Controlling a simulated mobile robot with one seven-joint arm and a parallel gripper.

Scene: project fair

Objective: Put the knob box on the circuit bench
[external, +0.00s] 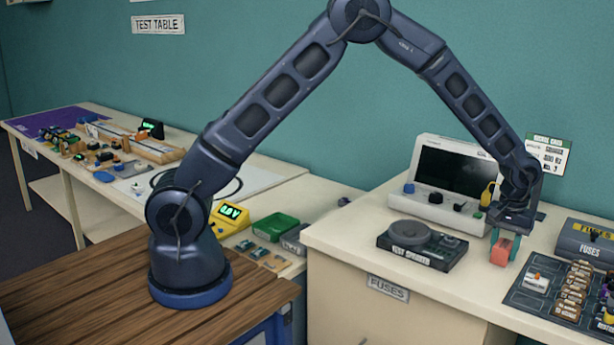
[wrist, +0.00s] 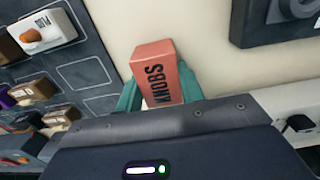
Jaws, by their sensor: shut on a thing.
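The knob box (external: 501,251) is a small salmon-red block. In the wrist view the knob box (wrist: 155,72) shows the dark word KNOBS on its face. My gripper (external: 506,242) is shut on it, with one teal finger on each side; the gripper also shows in the wrist view (wrist: 160,92). The box is over the pale worktop (external: 350,236) at the right, between the test speaker (external: 422,247) and the dark parts board (external: 522,297). I cannot tell whether its underside touches the worktop. No sign in view reads circuit bench.
A white instrument with a dark screen (external: 455,170) stands behind the speaker. A fuses box (external: 588,243) stands at the far right. The parts board holds several small components. A long table (external: 110,200) with circuit parts is at the left. Bare worktop surrounds the held box.

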